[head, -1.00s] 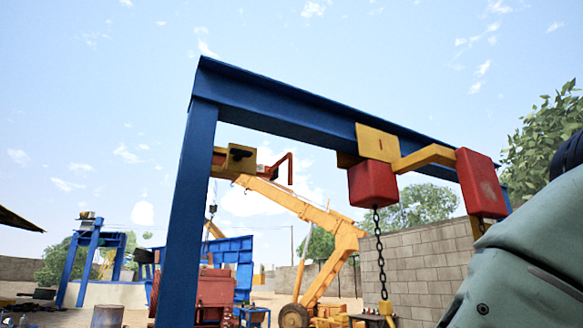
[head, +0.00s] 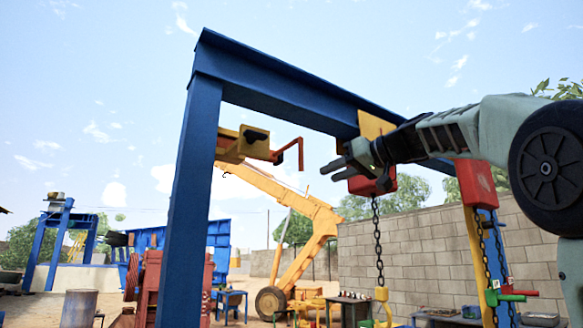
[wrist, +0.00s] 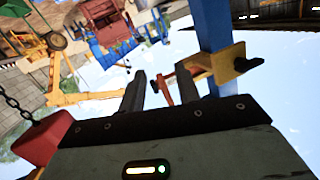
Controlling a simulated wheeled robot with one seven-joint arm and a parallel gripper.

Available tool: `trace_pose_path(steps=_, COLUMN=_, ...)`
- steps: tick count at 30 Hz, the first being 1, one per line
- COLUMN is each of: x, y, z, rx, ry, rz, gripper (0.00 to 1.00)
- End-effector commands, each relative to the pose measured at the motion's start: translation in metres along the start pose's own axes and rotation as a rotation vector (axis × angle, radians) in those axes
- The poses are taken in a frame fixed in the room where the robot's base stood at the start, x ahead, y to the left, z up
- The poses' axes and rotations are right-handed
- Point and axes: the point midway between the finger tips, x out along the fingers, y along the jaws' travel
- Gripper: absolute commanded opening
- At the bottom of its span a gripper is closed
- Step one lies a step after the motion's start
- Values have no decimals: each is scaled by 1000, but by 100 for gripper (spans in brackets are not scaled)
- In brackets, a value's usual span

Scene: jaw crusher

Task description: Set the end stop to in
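The end stop appears to be the yellow block (head: 234,146) with a black knob and a bent red handle (head: 291,150), under the blue beam near the left post. Whether it is in or out I cannot tell. My gripper (head: 330,168) is to the right of the red handle and apart from it, pointing left. In the wrist view, which is upside down, the fingers of my gripper (wrist: 160,85) stand apart with nothing held. The red handle (wrist: 163,90) shows in the gap beyond them, with the yellow block (wrist: 214,65) to its right.
The blue beam (head: 285,95) runs above my gripper, and the blue post (head: 190,190) stands at left. A red hoist block (head: 386,184) with a hanging chain (head: 378,245) is close by the gripper. A pendant with green and red handles (head: 508,295) hangs at right.

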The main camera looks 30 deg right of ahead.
Motion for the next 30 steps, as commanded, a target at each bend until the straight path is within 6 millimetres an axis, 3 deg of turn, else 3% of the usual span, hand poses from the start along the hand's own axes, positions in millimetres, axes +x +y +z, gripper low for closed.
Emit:
trace_pose_path(steps=1, x=-23, y=6, z=-26, rx=-47, ry=56, rz=27, gripper=33)
trace_pose_path(steps=3, x=-44, y=8, z=-48, rx=-98, ry=106, rz=44, gripper=33)
trace_pose_path(steps=6, x=-60, y=8, z=-64, rx=-140, ry=144, rz=59, gripper=33)
trace_pose_path(steps=9, x=-60, y=8, z=-70, rx=-151, ry=152, rz=61, gripper=33)
trace_pose_path(steps=14, x=-38, y=8, z=-74, rx=-147, ry=150, rz=56, gripper=33)
trace_pose_path(steps=30, x=72, y=13, z=-93, rx=-146, ry=149, rz=57, gripper=33)
